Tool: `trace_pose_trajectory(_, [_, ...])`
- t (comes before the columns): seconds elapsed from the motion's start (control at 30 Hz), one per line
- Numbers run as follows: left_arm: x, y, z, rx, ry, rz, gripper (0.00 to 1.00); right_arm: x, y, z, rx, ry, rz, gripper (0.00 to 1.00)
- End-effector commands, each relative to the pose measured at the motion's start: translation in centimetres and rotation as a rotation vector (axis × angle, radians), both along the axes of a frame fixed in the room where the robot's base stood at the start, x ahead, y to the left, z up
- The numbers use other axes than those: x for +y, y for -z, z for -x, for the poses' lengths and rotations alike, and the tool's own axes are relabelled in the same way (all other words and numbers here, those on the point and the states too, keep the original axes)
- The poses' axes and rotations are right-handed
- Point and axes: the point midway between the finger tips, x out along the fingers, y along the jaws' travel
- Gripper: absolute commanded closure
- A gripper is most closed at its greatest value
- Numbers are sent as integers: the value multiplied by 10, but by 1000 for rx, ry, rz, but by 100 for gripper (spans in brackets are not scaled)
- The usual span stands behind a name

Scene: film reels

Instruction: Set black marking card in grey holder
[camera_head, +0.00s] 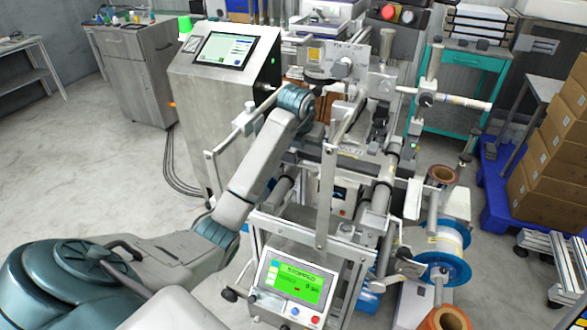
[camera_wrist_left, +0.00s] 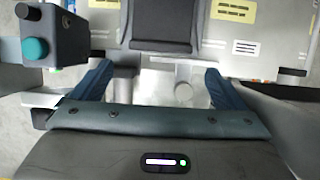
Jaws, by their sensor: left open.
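My left gripper (camera_wrist_left: 158,88) is open in the left wrist view, its two blue-grey fingers apart with nothing gripped between them. Beyond the fingertips is a dark grey panel (camera_wrist_left: 165,20) in a darker frame; I cannot tell whether it is the card, the holder or a machine part. In the head view my left arm reaches from lower left up to the middle of the machine (camera_head: 340,165), and its fingers are hard to make out there. I cannot clearly pick out the black marking card or the grey holder. My right gripper is not in view.
A grey cabinet with a touchscreen (camera_head: 224,50) stands left of the machine. A panel with a green display (camera_head: 296,283) is at the front. A blue-flanged reel (camera_head: 440,268) is at lower right. Cardboard boxes (camera_head: 550,140) stand at the right.

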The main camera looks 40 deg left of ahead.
Motion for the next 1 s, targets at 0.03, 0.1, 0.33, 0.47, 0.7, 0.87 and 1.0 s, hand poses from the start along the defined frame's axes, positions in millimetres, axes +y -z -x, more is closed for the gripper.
trace_pose_trajectory(0.03, [-2,6,12,2,1,-2,6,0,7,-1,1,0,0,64])
trace_pose_trajectory(0.1, [-6,5,26,1,2,-3,6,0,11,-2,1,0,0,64])
trace_pose_trajectory(0.33, [-16,4,71,0,1,-4,6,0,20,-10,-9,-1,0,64])
trace_pose_trajectory(0.47, [-21,1,89,3,1,-2,6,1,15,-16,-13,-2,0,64])
trace_pose_trajectory(0.7, [-25,2,102,2,1,-1,6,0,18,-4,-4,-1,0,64])
trace_pose_trajectory(0.87, [-25,2,102,2,0,0,6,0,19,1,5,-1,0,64])
trace_pose_trajectory(1.0, [-25,2,102,2,0,0,6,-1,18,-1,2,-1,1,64])
